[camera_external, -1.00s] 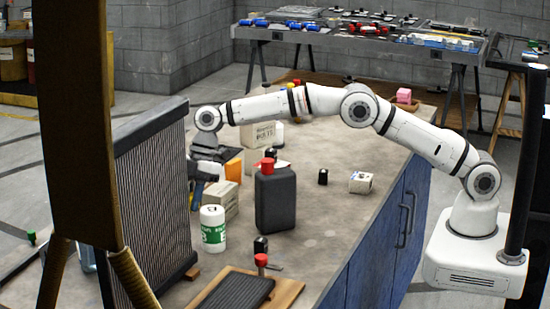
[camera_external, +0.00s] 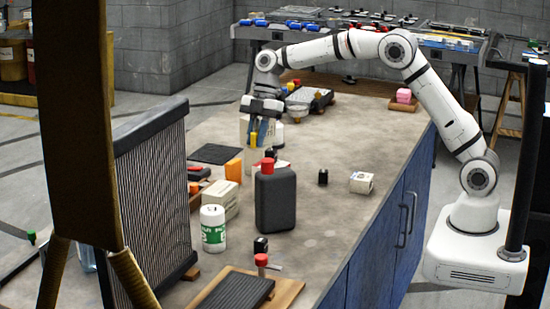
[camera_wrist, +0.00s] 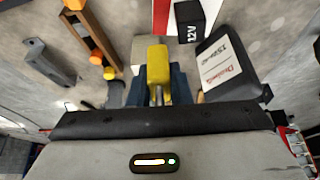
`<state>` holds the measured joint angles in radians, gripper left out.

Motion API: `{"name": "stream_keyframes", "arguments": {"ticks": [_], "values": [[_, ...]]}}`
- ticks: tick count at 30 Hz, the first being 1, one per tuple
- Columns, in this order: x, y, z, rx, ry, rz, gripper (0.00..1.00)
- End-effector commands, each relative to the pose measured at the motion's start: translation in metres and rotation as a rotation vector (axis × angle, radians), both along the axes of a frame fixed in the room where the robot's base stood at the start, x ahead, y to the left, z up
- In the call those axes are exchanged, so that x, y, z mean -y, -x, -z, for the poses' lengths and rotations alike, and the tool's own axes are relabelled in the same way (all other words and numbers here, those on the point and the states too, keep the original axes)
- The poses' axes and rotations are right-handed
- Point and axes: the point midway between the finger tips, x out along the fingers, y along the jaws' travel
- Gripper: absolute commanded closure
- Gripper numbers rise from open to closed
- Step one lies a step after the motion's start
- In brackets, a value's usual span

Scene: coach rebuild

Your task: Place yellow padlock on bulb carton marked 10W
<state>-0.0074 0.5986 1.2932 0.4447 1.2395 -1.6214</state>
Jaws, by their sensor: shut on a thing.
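My gripper (camera_external: 258,138) is shut on the yellow padlock (camera_external: 253,139), over the far middle part of the bench. In the wrist view the yellow padlock (camera_wrist: 158,62) sits between the blue fingers. A pale box (camera_wrist: 137,52) shows partly behind it, and its print is hidden. In the external view a pale box (camera_external: 251,161) stands below the padlock; I cannot tell whether they touch. A small white carton (camera_external: 361,183) stands alone at the right, and a larger carton (camera_external: 222,200) stands at the left. I cannot read a 10W mark on any of them.
A black bottle with a red cap (camera_external: 275,200) stands in front of my gripper. In the wrist view a black block marked 12V (camera_wrist: 187,22) and a dark labelled object (camera_wrist: 225,65) are close by. A radiator (camera_external: 153,200) stands at left. The bench's right side is mostly clear.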

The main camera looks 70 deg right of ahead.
Motion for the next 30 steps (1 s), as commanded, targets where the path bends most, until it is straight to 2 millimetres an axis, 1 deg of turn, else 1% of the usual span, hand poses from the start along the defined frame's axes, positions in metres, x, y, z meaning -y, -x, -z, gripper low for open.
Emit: {"name": "stream_keyframes", "arguments": {"ticks": [1,5,6,8,9,11,12,14,15,18,21,22,24,26,29,30], "values": [[0.021,0.013,-0.003,0.0,0.0,0.0,1.0],[0.062,0.047,-0.003,-0.001,-0.001,-0.016,1.0],[0.075,0.059,-0.003,0.0,0.0,-0.02,1.0],[0.093,0.079,-0.003,0.0,0.0,-0.027,1.0],[0.106,0.094,-0.002,0.0,0.0,-0.032,1.0],[0.125,0.12,-0.001,0.0,0.0,-0.041,1.0],[0.135,0.137,0.0,0.0,0.0,-0.046,1.0],[0.149,0.163,0.002,0.001,0.0,-0.054,1.0],[0.155,0.179,0.003,0.002,0.0,-0.06,1.0],[0.167,0.213,0.007,0.001,0.0,-0.071,1.0],[0.173,0.237,0.01,0.001,0.0,-0.081,1.0],[0.175,0.243,0.011,0.001,0.0,-0.082,1.0],[0.176,0.252,0.013,0.0,0.0,-0.086,1.0],[0.177,0.256,0.018,-0.001,-0.001,-0.087,1.0],[0.177,0.259,0.035,-0.005,-0.002,-0.089,1.0],[0.177,0.259,0.043,-0.005,-0.002,-0.088,1.0]]}}
